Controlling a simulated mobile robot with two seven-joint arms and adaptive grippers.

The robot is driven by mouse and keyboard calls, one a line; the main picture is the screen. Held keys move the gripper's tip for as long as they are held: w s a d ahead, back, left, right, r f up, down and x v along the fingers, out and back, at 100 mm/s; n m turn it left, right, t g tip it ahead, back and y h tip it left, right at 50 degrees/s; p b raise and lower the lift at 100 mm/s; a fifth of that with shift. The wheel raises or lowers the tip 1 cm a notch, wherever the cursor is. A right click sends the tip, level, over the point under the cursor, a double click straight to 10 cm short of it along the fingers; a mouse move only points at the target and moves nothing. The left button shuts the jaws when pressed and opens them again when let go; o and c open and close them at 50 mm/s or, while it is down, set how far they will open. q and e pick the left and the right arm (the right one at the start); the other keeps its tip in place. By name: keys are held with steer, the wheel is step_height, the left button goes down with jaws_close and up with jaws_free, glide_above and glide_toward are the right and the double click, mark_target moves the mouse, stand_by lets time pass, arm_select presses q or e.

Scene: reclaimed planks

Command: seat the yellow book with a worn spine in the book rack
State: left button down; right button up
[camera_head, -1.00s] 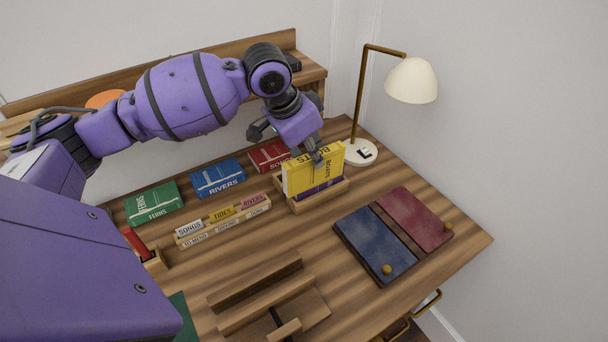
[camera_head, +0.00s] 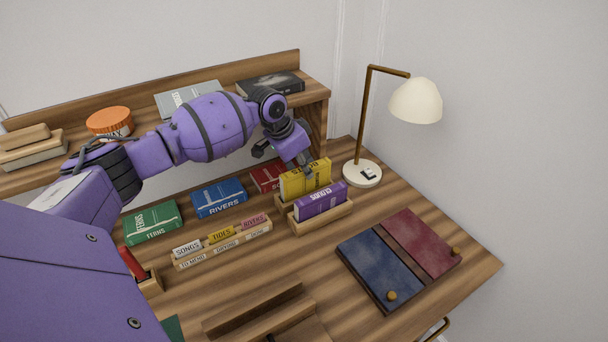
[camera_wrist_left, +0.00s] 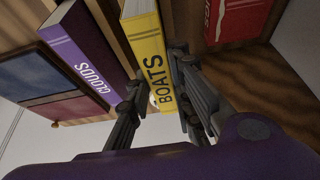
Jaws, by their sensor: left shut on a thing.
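The yellow book (camera_head: 316,178), lettered BOATS, stands upright at the back of the wooden book rack (camera_head: 322,222), behind the purple book (camera_head: 322,203). Its lower part is hidden by the purple book and the rack; I cannot tell whether it rests on the rack's floor. My left gripper (camera_head: 306,166) is shut on the yellow book from above. In the left wrist view the fingers (camera_wrist_left: 157,80) straddle the yellow book (camera_wrist_left: 148,42), with a pale worn patch on its spine. The purple book (camera_wrist_left: 84,58) stands apart, beyond a wooden divider. My right gripper is not in view.
A red book (camera_head: 267,178) lies close behind the rack, with blue (camera_head: 219,198) and green (camera_head: 152,222) books to its left. A lamp (camera_head: 362,174) stands right of the rack. A blue-and-red covered board (camera_head: 380,268) lies in front. A raised shelf is behind.

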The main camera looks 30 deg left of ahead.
arm_select(q)
steer(key=shift+f, duration=1.1)
steer(key=shift+f, duration=0.15)
steer(key=c, duration=1.6)
jaws_free()
steer(key=shift+o, duration=0.2)
steer(key=v, duration=1.2)
steer(key=shift+p, duration=0.4)
